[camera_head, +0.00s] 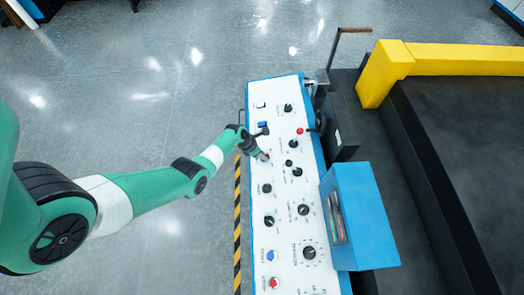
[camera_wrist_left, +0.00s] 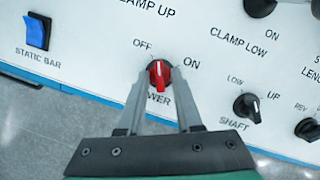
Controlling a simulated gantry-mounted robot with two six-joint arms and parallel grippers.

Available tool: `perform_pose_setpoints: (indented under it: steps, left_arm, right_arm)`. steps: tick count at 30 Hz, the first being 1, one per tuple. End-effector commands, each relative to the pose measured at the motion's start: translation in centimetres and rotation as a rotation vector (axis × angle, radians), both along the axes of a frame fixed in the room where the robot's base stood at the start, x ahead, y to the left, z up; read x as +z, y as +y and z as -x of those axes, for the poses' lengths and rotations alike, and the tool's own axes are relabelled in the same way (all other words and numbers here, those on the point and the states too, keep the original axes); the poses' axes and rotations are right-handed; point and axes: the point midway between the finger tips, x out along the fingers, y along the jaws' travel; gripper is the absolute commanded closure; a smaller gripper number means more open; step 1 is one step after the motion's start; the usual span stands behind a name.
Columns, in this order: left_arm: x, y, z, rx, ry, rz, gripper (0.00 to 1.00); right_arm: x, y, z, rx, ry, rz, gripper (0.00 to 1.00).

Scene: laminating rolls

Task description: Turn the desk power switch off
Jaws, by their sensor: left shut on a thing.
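The desk power switch (camera_wrist_left: 160,72) is a red rotary knob on the white control panel, with OFF printed to its upper left and ON to its right. In the wrist view its light pointer mark is near the top; its exact setting is hard to read. My left gripper (camera_wrist_left: 158,84) is shut on the knob, one finger on each side. In the head view the left gripper (camera_head: 263,155) reaches the panel's left side and mostly hides the knob. My right gripper is not in view.
The white panel (camera_head: 284,185) carries several black knobs. A blue static bar switch (camera_wrist_left: 37,32) is left of the power knob. A red button (camera_head: 299,131) and a blue box with a screen (camera_head: 362,215) are to the right. The floor (camera_head: 130,100) left of the desk is clear.

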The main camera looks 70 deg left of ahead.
Motion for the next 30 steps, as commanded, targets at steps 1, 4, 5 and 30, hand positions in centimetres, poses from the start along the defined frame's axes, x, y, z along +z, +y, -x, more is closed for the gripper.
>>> perform_pose_setpoints:
  steps: [1,4,5,30]
  left_arm:
    - [0.4,-0.1,0.0,0.038,0.004,0.007,1.0]
    - [0.4,-0.1,0.0,0.118,0.009,0.021,1.0]
    - [0.4,-0.2,0.0,0.14,0.01,0.025,1.0]
    - [-0.1,-0.2,0.0,0.363,0.022,0.06,1.0]
  right_arm:
    - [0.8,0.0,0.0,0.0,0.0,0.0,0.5]
    - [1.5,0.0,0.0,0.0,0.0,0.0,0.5]
    - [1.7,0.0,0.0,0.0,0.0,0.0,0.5]
    - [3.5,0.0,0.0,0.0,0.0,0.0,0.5]
